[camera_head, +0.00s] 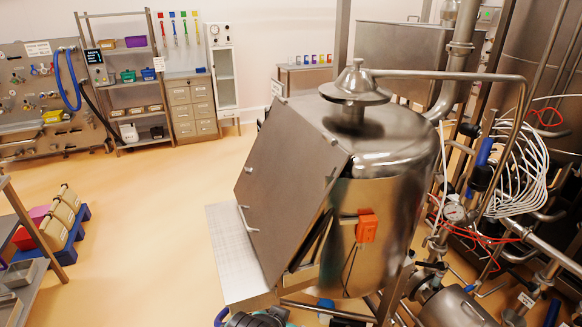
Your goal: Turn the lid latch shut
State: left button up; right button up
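The powder hopper (390,255) is a shiny steel vessel in the middle of the view. Its large flat grey lid (285,165) slopes down to the left and seems to lie against the body; a dark gap shows along its lower right edge. A bar handle (245,219) sits on the lid's left edge. Small fittings (333,140) show near the lid's upper right edge. An orange block (367,227) is on the vessel's side. I cannot tell which part is the latch or how it is turned. Neither of my grippers is clearly visible.
A steel platform (228,250) lies left of the hopper. Pipes, white coiled hoses (520,170) and a gauge (454,213) crowd the right. A dark part (258,319) at the bottom edge is unclear. Crates on a blue pallet (80,225) stand left. Open floor (145,235) lies between.

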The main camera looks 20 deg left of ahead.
aim_at(249, 171)
jog(key=i+j+z, duration=0.15)
jog(key=j+z, duration=0.25)
jog(key=j, duration=0.35)
jog(key=j+z, duration=0.45)
jog(key=j, duration=0.3)
